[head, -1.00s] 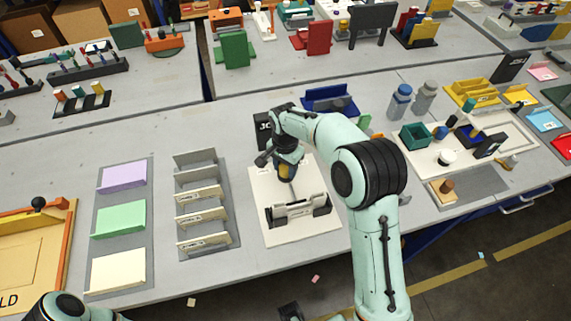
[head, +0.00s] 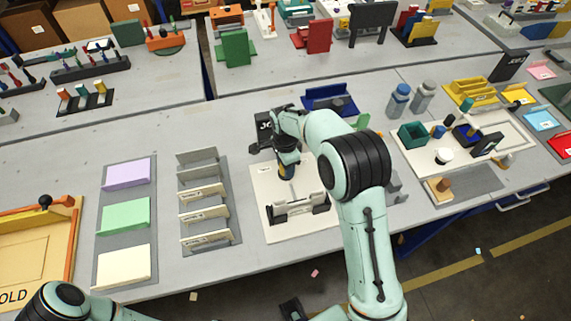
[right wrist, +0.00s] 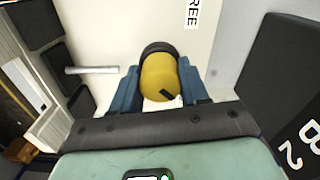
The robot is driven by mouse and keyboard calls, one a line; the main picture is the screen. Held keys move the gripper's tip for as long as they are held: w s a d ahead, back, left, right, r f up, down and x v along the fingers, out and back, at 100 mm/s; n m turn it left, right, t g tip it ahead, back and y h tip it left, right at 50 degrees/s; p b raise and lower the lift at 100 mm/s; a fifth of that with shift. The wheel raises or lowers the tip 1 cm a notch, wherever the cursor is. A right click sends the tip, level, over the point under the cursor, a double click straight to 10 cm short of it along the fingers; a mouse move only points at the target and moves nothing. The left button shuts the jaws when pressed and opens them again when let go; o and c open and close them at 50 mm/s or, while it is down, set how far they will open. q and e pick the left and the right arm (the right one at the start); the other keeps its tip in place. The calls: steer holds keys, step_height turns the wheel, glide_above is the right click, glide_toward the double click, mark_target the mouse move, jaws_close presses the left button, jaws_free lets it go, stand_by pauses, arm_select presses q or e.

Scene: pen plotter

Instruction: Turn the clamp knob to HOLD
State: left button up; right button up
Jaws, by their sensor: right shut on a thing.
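The clamp knob (right wrist: 159,78) is yellow with a dark collar and a short black mark, which lies slanted in the right wrist view. My right gripper (right wrist: 160,80) has its blue fingers on both sides of the knob and is shut on it. In the head view the right gripper (head: 286,172) is over the back part of the plotter (head: 297,205), and hides most of the knob. A label reading "REE", partly cut off, stands on the pale plate beyond the knob. No HOLD label is readable beside it. My left arm shows at the bottom left; its gripper is not clear.
A black sign (head: 264,130) stands close behind the plotter. A rack with several upright plates (head: 206,205) is to its left. A cream tray (head: 410,165) with small containers lies to the right. Bare tabletop shows in front of the plotter.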

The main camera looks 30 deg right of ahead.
steer(key=shift+r, duration=0.1)
steer(key=o, duration=1)
steer(key=shift+o, duration=0.2)
arm_select(q)
steer(key=shift+w+r+p, duration=0.25)
steer(key=shift+r+p, duration=0.15)
steer(key=shift+r, duration=0.05)
steer(key=shift+w+r+p, duration=0.2)
steer(key=shift+r+p, duration=0.15)
steer(key=shift+r, duration=0.1)
arm_select(e)
step_height(320, 180, up, 13)
steer(key=shift+r, duration=0.15)
